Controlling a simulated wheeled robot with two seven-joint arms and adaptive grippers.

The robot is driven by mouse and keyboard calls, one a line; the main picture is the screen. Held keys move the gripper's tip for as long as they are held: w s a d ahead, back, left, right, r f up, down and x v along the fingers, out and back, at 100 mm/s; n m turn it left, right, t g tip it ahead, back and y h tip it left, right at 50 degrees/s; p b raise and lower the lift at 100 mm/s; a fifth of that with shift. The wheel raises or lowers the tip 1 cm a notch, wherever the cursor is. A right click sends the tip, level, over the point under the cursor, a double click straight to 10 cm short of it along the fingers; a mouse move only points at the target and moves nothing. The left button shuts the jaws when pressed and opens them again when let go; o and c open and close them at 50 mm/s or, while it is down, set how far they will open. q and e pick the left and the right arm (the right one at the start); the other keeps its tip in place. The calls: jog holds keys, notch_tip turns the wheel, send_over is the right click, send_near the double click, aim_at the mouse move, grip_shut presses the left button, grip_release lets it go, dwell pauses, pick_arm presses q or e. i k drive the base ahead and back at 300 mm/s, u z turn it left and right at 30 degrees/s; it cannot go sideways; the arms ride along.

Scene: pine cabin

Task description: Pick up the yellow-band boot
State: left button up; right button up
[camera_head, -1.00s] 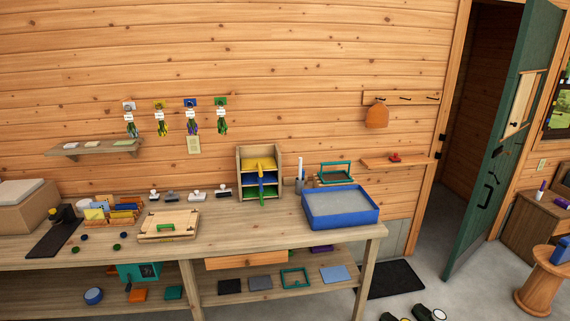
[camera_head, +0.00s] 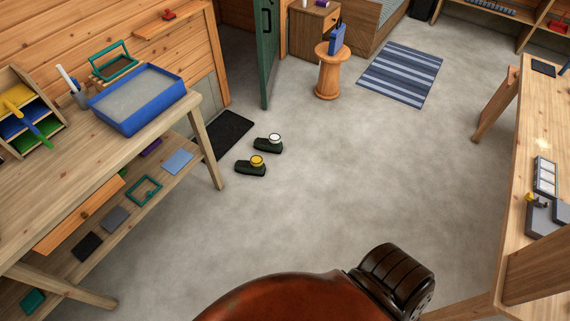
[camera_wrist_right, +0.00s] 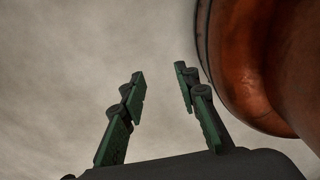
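The yellow-band boot (camera_head: 251,167) is dark green with a yellow top. Neither gripper shows in the head view, so the right gripper is well away from the boots. My left gripper is not in view.
A dark mat (camera_head: 228,133) lies beside the boots, near the open green door (camera_head: 267,55). The workbench (camera_head: 150,140) stands at left, with a blue tray (camera_head: 138,97) on it. A round stool (camera_head: 328,78) and striped rug (camera_head: 400,73) are farther back. The middle floor is clear.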

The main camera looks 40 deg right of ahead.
aim_at(255, 166)
jog(key=z, duration=1.25)
jog(key=i, duration=1.4)
jog(key=u, duration=0.7)
jog(key=i, duration=1.45)
jog(key=u, duration=0.3)
